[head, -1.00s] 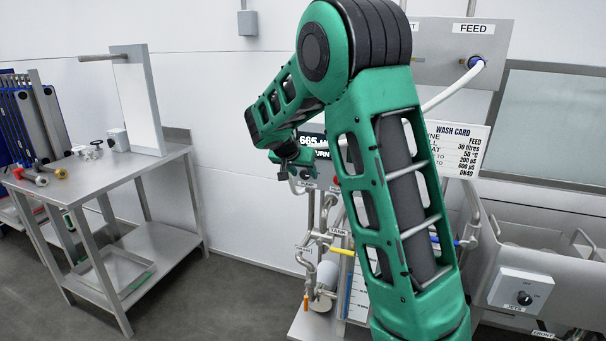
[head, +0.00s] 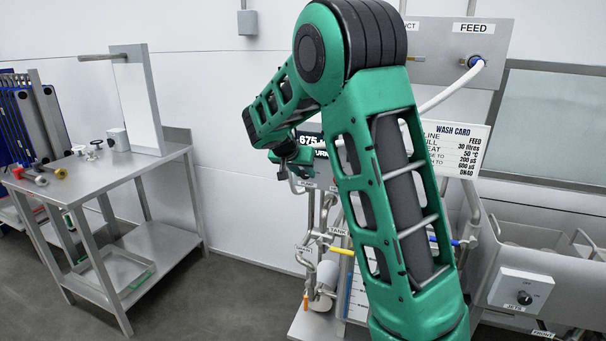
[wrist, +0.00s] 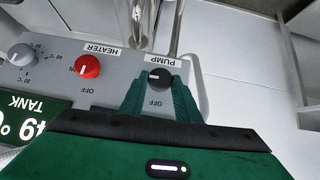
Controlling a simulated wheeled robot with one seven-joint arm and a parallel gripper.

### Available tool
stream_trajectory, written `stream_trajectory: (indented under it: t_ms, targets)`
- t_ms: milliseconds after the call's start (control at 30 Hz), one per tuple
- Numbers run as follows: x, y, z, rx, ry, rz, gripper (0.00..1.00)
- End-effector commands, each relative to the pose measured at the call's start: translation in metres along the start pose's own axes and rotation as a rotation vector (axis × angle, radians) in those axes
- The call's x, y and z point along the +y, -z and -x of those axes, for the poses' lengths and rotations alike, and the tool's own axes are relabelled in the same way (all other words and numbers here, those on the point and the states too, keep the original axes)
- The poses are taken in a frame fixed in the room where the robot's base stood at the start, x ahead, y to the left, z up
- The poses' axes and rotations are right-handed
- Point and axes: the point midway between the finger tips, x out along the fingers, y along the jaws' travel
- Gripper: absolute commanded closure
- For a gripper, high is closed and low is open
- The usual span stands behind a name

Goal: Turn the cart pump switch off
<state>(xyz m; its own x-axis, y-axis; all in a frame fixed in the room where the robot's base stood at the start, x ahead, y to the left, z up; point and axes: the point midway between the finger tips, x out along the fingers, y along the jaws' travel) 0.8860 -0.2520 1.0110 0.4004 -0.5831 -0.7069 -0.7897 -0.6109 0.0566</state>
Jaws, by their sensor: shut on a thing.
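The pump switch (wrist: 159,78) is a small black knob on the grey control panel, under an upside-down PUMP label in the wrist view. Its white mark points left in the picture; an OFF label sits below the knob. My gripper (wrist: 160,84) has its two green fingers shut on the knob, one on each side. In the head view my gripper (head: 297,172) is at the cart panel, and the knob is hidden there.
A red HEATER knob (wrist: 86,67) and a grey temperature dial (wrist: 20,54) sit beside the pump switch. Pipes (head: 325,235) stand below the panel. A steel table (head: 120,170) is at left, with open floor before it. A JETS switch box (head: 521,291) is at right.

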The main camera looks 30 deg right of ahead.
Motion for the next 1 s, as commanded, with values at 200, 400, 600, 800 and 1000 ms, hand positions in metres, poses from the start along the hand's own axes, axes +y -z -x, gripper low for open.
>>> stream_trajectory:
  t_ms: [200,400,600,800,1000]
  targets:
    - [-0.006,0.0,0.003,0.003,-0.006,0.021,0.93]
    - [-0.009,0.0,0.003,0.003,-0.049,0.067,0.93]
    - [-0.014,-0.002,0.003,0.004,-0.147,0.169,0.93]
    - [-0.018,-0.003,0.002,0.006,-0.282,0.303,0.93]
    - [-0.021,-0.005,0.0,0.007,-0.417,0.441,0.93]
